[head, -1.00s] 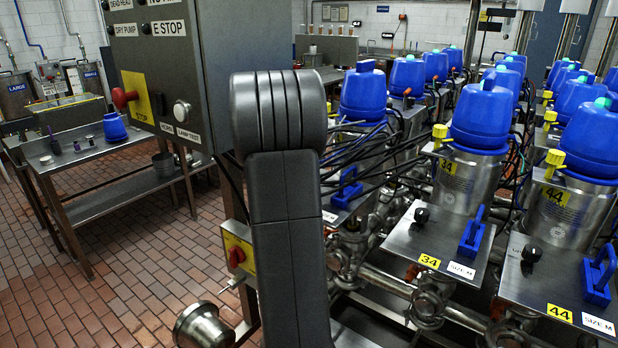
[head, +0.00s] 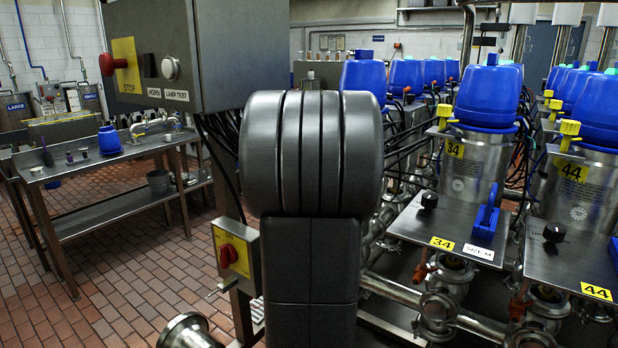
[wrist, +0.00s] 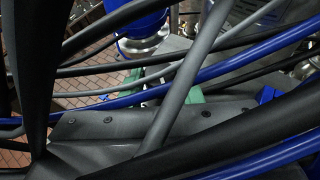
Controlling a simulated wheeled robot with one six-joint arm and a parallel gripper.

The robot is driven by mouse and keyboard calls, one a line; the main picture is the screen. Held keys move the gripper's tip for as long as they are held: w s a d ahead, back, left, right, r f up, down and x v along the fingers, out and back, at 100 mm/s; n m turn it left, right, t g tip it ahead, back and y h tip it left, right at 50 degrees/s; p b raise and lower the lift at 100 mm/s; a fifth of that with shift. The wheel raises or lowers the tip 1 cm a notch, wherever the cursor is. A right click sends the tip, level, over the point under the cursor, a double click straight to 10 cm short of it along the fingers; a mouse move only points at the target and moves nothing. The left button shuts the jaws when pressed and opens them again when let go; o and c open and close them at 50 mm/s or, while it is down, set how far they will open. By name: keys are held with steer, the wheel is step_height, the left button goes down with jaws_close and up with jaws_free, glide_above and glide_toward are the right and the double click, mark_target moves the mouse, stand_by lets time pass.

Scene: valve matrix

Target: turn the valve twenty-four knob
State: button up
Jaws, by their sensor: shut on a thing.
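My arm hides the valve twenty-four knob and its plate in the head view; I cannot see a "24" label in either view. My gripper (wrist: 164,88) shows partly in the wrist view as two green pads beyond a grey plate with screws, behind crossing cables. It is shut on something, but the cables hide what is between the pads. In the head view my arm also hides the gripper. The blue-topped valve 34 (head: 487,97), with its black knob (head: 429,201), stands to the right of my arm.
Black and blue cables (wrist: 240,62) cross close to the wrist camera. Valve 44's plate (head: 575,268) is at the right. A grey control box (head: 155,55) with a red button is left of my arm. A steel table (head: 110,165) stands farther left, over open brick floor.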

steer(key=shift+n+y, duration=0.3)
stand_by(0.4)
steer(key=o, duration=1)
steer(key=p+v, duration=0.3)
steer(key=v, duration=0.9)
steer(key=shift+s+d+r, duration=0.1)
steer(key=shift+s+r, duration=0.05)
steer(key=shift+r, duration=0.1)
steer(key=shift+s+r+p, duration=0.15)
steer(key=shift+s+p, duration=0.25)
steer(key=shift+s, duration=0.35)
